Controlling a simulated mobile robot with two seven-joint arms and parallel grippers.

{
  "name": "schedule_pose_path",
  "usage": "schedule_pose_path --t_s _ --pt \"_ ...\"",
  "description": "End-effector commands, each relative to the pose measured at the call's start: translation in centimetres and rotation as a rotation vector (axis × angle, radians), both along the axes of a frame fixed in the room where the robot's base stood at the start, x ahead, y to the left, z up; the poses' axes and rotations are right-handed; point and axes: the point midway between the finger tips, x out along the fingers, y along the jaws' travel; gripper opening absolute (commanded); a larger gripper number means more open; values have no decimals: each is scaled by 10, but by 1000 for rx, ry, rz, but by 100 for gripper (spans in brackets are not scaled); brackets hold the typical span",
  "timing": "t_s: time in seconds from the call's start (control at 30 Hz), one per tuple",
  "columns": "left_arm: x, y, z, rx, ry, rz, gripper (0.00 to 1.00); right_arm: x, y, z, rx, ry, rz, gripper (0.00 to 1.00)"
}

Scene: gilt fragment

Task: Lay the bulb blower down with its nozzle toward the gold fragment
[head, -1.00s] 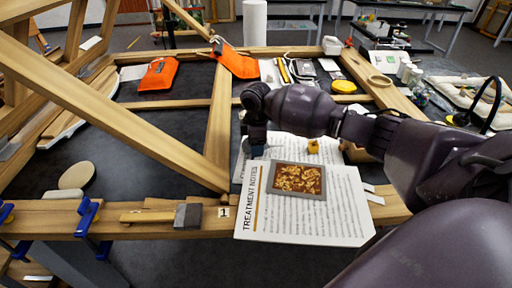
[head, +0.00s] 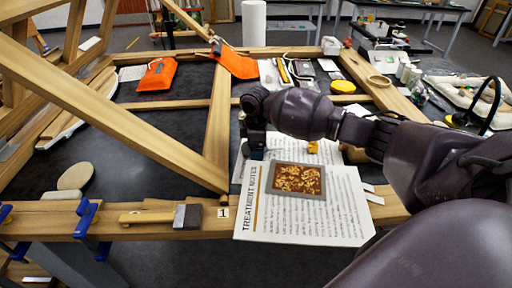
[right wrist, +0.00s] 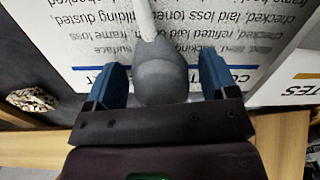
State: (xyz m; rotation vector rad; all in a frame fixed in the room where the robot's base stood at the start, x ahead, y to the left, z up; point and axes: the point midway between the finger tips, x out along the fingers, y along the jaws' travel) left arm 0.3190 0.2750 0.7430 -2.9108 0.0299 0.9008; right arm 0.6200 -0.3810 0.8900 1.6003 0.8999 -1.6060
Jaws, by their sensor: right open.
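The gold fragment (head: 298,179), brown with gold flakes in a grey border, lies on the treatment notes sheet (head: 262,226) in the head view. My right gripper (head: 254,152) points down at the sheet's upper left corner, left of and beyond the fragment. In the right wrist view the bulb blower (right wrist: 161,82), a grey bulb with a pale nozzle pointing up the picture, lies between the blue fingers of this gripper (right wrist: 160,90). The fingers are open, with a gap on each side of the bulb. The blower is hidden in the head view. My left gripper is out of view.
Wooden frame bars (head: 217,120) and a slanted beam (head: 110,105) flank the gripper's left. A mottled pale piece (right wrist: 31,99) shows in the wrist view. Dark table at left is mostly clear.

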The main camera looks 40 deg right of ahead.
Motion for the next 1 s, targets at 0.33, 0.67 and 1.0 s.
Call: schedule_pose_path --t_s 0.33,0.67,1.0 --pt "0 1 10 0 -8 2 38 1 0 57 -1 -7 2 79" --pt "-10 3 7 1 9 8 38 1 0 109 1 -3 1 79" --pt "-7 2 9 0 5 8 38 1 0 122 1 -1 0 79"
